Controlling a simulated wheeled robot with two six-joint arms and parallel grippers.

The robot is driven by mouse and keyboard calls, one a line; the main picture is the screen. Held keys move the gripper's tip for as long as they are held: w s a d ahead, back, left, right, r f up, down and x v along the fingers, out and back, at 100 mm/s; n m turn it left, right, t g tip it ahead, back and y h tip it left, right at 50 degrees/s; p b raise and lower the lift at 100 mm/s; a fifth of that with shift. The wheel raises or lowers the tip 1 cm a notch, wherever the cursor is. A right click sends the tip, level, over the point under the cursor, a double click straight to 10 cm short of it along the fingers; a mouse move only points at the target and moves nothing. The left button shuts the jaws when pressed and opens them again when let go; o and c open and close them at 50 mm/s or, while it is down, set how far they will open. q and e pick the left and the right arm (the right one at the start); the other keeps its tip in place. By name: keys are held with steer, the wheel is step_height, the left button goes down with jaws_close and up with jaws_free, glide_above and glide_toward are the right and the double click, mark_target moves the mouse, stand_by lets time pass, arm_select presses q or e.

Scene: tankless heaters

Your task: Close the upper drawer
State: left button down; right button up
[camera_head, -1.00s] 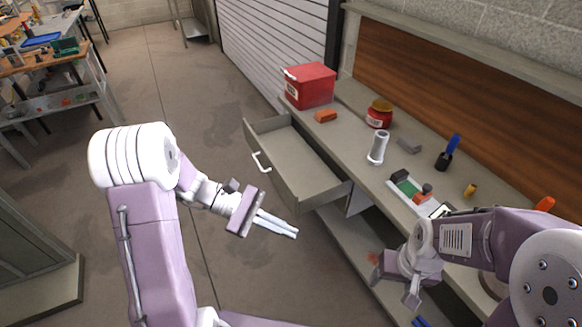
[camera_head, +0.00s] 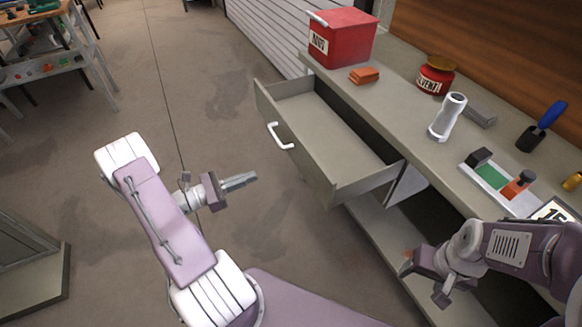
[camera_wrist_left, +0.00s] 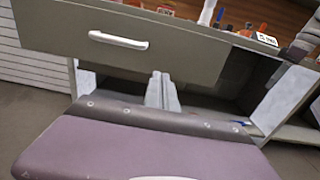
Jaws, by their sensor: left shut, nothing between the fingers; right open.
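The upper drawer (camera_head: 338,140) is pulled out from the workbench, and its inside looks empty. Its white handle (camera_head: 279,136) is on the front panel, which faces left. My left gripper (camera_head: 252,178) is shut and empty, in front of the drawer and apart from it.
On the bench top stand a red box (camera_head: 342,38), an orange block (camera_head: 364,76), a red jar (camera_head: 436,76), a white cylinder (camera_head: 447,117) and a blue-handled brush (camera_head: 543,126). The floor (camera_head: 215,80) left of the drawer is clear.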

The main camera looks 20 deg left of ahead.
arm_select(q)
steer(key=b, duration=0.2)
glide_toward(299, 159)
steer(key=x, duration=0.6)
steer(key=shift+w+d, duration=0.25)
steer(key=shift+w, duration=0.1)
arm_select(e)
steer(key=shift+f, duration=0.8)
